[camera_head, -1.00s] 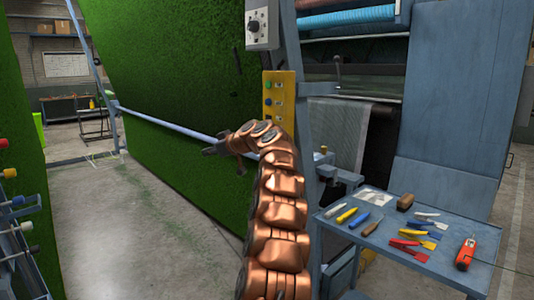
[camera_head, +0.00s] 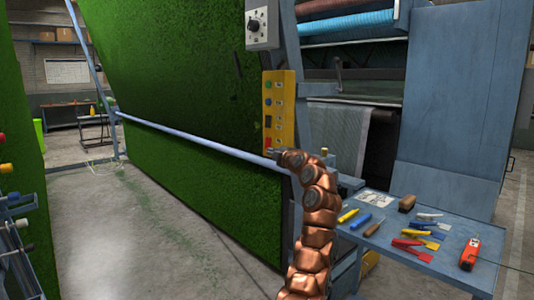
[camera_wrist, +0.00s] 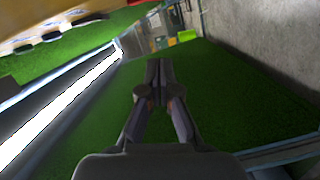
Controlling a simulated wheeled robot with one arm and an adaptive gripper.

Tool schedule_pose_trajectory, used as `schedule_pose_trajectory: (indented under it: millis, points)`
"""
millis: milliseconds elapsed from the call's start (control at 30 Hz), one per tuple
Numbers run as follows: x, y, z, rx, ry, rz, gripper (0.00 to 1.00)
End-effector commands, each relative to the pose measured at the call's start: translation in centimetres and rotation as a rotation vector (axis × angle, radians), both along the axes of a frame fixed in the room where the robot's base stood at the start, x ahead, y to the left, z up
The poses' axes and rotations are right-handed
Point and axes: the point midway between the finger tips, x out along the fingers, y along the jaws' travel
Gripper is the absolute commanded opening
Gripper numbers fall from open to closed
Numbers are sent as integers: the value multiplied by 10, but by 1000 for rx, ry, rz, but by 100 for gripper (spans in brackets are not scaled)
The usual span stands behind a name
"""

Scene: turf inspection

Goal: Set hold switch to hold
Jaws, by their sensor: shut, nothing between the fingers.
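A yellow control panel (camera_head: 288,112) is mounted on the blue-grey machine post in the head view. It carries a green button (camera_head: 268,85), a blue button (camera_head: 268,102), a dark switch (camera_head: 268,121) and a red control near its bottom. The labels are too small to read, so I cannot tell which is the hold switch. My gripper (camera_head: 274,153) is by the panel's lower end, partly hidden by my arm. In the wrist view my gripper (camera_wrist: 159,62) is shut and empty, and the panel (camera_wrist: 50,18) shows upside down at top left with dark knobs.
A long rail (camera_head: 190,137) crosses in front of the green turf sheet (camera_head: 180,70). A blue side table (camera_head: 385,246) with several hand tools stands at right. The concrete floor (camera_head: 110,220) at left is clear.

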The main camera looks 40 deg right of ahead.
Motion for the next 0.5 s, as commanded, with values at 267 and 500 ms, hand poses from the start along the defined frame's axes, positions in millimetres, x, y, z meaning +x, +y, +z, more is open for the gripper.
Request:
schedule_pose_trajectory:
  millis: [267,500]
  points:
    - [-5,7,-9,-126,24,1,0]
    - [-5,8,-9,-128,24,1,0]
